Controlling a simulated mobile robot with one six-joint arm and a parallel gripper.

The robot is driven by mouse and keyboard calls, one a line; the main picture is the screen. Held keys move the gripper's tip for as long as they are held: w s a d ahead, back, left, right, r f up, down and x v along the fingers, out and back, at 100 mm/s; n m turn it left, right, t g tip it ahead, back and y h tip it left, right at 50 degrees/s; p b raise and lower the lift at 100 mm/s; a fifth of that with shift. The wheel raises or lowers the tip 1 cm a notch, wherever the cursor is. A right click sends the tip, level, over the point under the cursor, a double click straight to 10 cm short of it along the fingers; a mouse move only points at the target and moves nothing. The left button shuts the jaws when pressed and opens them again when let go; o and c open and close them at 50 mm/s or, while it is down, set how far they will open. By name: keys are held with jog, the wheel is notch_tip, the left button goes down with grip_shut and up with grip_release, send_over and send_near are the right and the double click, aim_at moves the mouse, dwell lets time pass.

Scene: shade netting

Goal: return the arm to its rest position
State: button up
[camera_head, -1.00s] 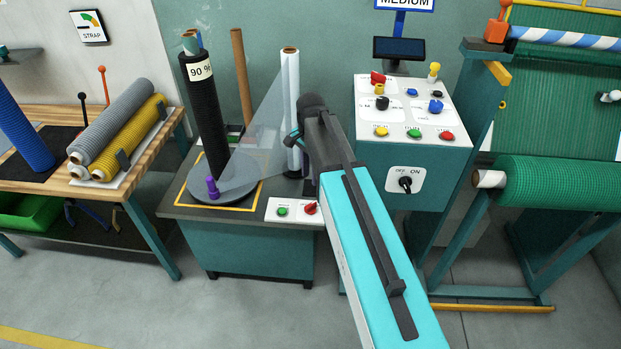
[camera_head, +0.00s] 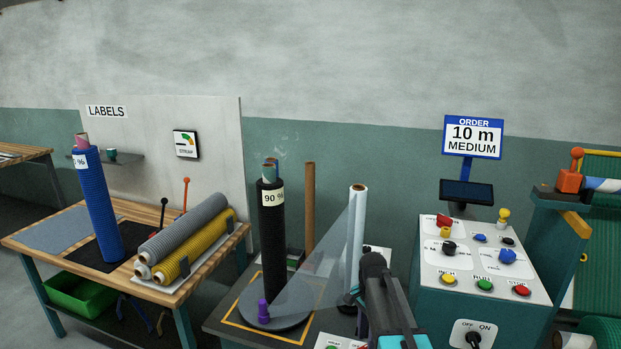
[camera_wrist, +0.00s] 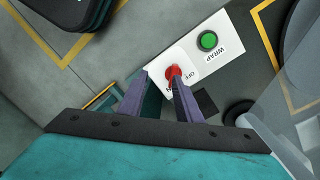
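My arm shows at the bottom of the head view, its dark wrist end beside the foot of the clear film roll (camera_head: 357,232). My gripper (camera_wrist: 160,84) is in the wrist view, its two dark fingers apart with nothing held between them. A red knob (camera_wrist: 173,73) on the white wrapper control plate (camera_wrist: 197,62) appears just beyond the fingertips, closest to the right finger. I cannot tell the height between them. In the head view the fingers are mostly hidden by my arm.
A black net roll (camera_head: 271,235) stands on the turntable (camera_head: 272,311), joined by clear film to the film roll. The control box (camera_head: 485,262) is right of my arm. The workbench (camera_head: 60,205) at left bears a blue roll (camera_head: 97,205), grey roll (camera_head: 185,226) and yellow roll (camera_head: 196,246).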

jog(key=s+f+n+g, duration=0.1)
jog(key=s+f+g, duration=0.2)
jog(key=s+f, duration=1.6)
jog(key=s+f+n, duration=0.6)
jog(key=s, duration=0.4)
jog(key=s+f+n+g, duration=0.1)
jog(key=s+f+n, duration=0.5)
jog(key=s, duration=0.4)
jog(key=shift+s+a+f, duration=0.15)
jog(key=shift+s+a, duration=0.05)
jog(key=shift+c, duration=0.2)
dwell(0.4)
